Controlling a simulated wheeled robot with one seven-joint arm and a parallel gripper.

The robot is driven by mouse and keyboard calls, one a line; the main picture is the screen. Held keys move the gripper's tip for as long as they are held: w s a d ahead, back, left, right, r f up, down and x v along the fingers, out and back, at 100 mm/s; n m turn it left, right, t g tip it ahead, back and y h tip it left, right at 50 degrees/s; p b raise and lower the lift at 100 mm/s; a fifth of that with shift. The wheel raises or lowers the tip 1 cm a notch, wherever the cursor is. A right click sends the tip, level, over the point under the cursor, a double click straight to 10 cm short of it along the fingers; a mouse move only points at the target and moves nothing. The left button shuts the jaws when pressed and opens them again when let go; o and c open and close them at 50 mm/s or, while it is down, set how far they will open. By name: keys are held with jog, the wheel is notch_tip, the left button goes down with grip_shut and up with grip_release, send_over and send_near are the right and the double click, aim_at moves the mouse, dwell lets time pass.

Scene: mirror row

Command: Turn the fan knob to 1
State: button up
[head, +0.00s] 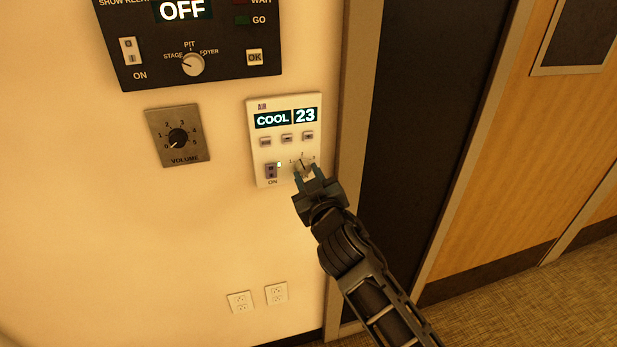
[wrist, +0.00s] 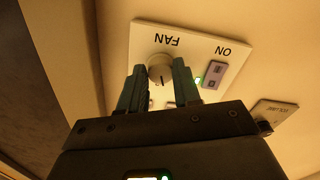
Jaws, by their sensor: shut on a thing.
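The fan knob (head: 302,167) is a small round pale knob at the lower right of the white COOL 23 panel (head: 258,150). Its dark pointer line points roughly up, near the 2 mark; the exact position is hard to tell. In the wrist view, which shows the panel upside down, the knob (wrist: 160,67) sits between my fingers by the word FAN. My gripper (head: 308,174) comes from the lower right and is shut on the knob, one finger on each side. It also shows in the wrist view (wrist: 160,80). The fingers hide part of the dial marks.
The panel's ON switch (head: 271,171) is just left of the knob, with a lit green light beside it. A grey VOLUME dial plate (head: 178,151) is further left. A black panel (head: 232,68) reading OFF is above. A door frame (head: 349,100) stands close on the right.

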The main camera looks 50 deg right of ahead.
jog(key=n+p, duration=0.1)
jog(key=n, duration=0.3)
jog(key=shift+r+n, duration=0.1)
jog(key=shift+n, duration=0.2)
jog(key=shift+n+p, duration=0.35)
jog(key=shift+n, duration=1.15)
jog(key=o, duration=1.1)
jog(key=shift+d, duration=0.1)
jog(key=shift+c, duration=0.2)
jog(key=shift+s, duration=0.1)
jog(key=b+v, duration=0.2)
jog(key=v, duration=0.5)
jog(key=shift+s+a+b, duration=0.25)
jog(key=shift+s+b, duration=0.05)
